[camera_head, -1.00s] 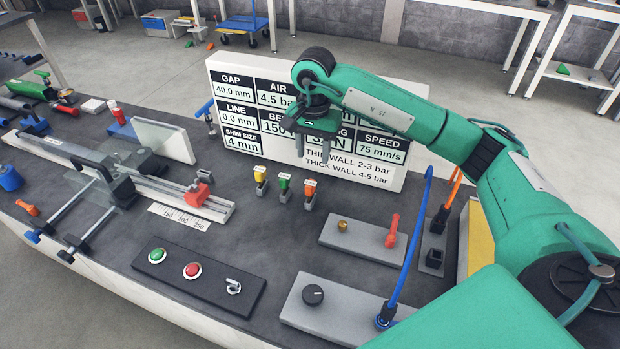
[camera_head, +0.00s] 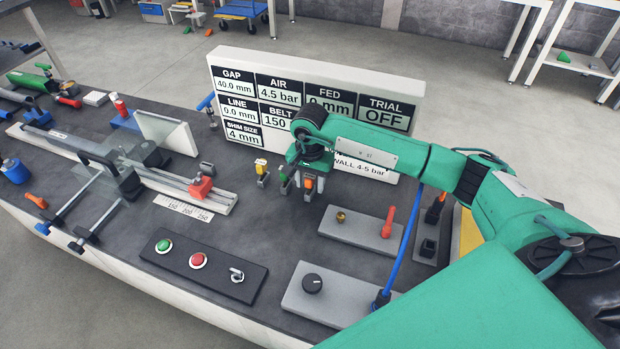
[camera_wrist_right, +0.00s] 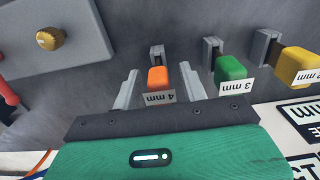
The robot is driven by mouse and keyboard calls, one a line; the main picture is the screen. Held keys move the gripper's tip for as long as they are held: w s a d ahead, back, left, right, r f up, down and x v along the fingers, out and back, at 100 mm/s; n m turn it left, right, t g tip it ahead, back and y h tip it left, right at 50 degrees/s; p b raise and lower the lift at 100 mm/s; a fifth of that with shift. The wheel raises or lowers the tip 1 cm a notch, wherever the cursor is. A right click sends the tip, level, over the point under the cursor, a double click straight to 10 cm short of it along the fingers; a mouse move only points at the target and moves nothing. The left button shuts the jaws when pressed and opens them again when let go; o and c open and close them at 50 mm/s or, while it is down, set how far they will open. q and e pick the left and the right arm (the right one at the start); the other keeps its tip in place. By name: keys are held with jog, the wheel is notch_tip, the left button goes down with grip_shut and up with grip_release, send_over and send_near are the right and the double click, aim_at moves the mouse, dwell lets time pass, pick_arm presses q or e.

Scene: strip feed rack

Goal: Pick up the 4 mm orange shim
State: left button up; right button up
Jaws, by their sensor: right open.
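The orange shim (camera_wrist_right: 158,78), with a "4 mm" label, stands upright in a small grey holder. It also shows in the head view (camera_head: 309,184), partly under my right gripper (camera_head: 302,187). The right gripper (camera_wrist_right: 160,70) is open, with one finger on each side of the orange shim in the wrist view. I cannot tell whether either finger touches it. The green 3 mm shim (camera_wrist_right: 230,68) stands beside it, just outside the fingers, and the yellow shim (camera_wrist_right: 298,62) is beyond that. My left gripper is not in view.
The display board (camera_head: 230,62) stands close behind the shim holders and reads shim size 4 mm. A grey plate (camera_head: 345,238) with a brass knob and red lever lies to the right. The strip rail (camera_head: 210,200) is to the left. Bare bench lies in front of the holders.

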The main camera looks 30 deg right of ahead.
grip_shut()
dwell(0.3)
